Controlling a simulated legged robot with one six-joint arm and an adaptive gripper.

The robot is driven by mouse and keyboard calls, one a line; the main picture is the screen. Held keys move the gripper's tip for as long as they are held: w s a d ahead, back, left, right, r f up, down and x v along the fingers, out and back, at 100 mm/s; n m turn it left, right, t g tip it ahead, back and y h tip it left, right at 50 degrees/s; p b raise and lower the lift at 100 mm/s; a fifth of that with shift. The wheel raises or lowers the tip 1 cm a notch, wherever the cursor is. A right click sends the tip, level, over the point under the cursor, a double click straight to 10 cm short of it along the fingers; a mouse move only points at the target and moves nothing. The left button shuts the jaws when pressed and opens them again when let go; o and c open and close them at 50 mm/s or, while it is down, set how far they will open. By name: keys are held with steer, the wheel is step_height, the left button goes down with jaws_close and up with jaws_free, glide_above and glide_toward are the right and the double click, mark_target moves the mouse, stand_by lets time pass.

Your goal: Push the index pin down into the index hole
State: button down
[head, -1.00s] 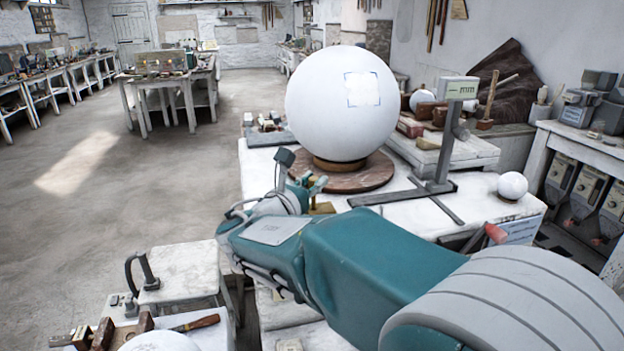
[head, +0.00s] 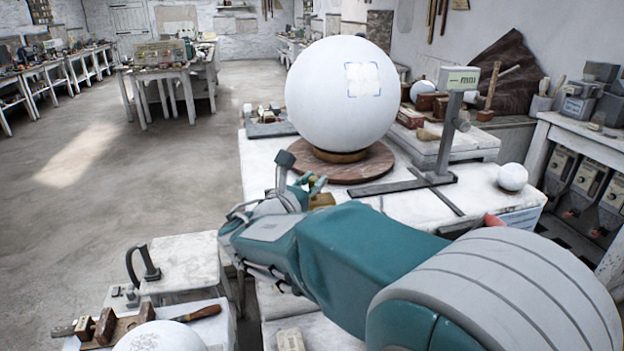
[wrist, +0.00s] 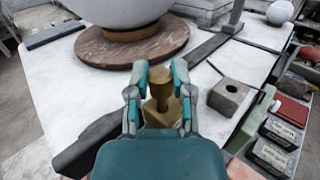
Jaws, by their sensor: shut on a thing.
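The index pin is a brass pin with a rounded, wider head (wrist: 160,84) in the wrist view. It stands upright between the fingers of my gripper (wrist: 161,92), which is shut on it. Under it is a brass-coloured block (wrist: 155,121) on the white table. The index hole is hidden by the pin and fingers, so I cannot tell how deep the pin sits. In the head view my gripper (head: 309,187) is beside the round wooden base (head: 345,172) of the big white sphere (head: 341,95), with the brass block (head: 322,200) just below it.
A grey block with a hole (wrist: 229,96) stands right of my gripper. A dark metal stand (head: 440,178) with a long foot is to the right, and a small white sphere (head: 512,177) lies beyond it. Boxes (wrist: 281,132) line the right edge.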

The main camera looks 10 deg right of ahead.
steer(key=shift+c, duration=2.2)
jaws_free()
steer(key=shift+f, duration=0.1)
steer(key=shift+s+d, duration=0.1)
steer(key=shift+d, duration=0.05)
steer(key=shift+a+r, duration=0.15)
steer(key=shift+r, duration=0.45)
steer(key=shift+a+r, duration=0.15)
steer(key=shift+r, duration=0.45)
steer(key=shift+d+r, duration=0.2)
steer(key=shift+r, duration=0.6)
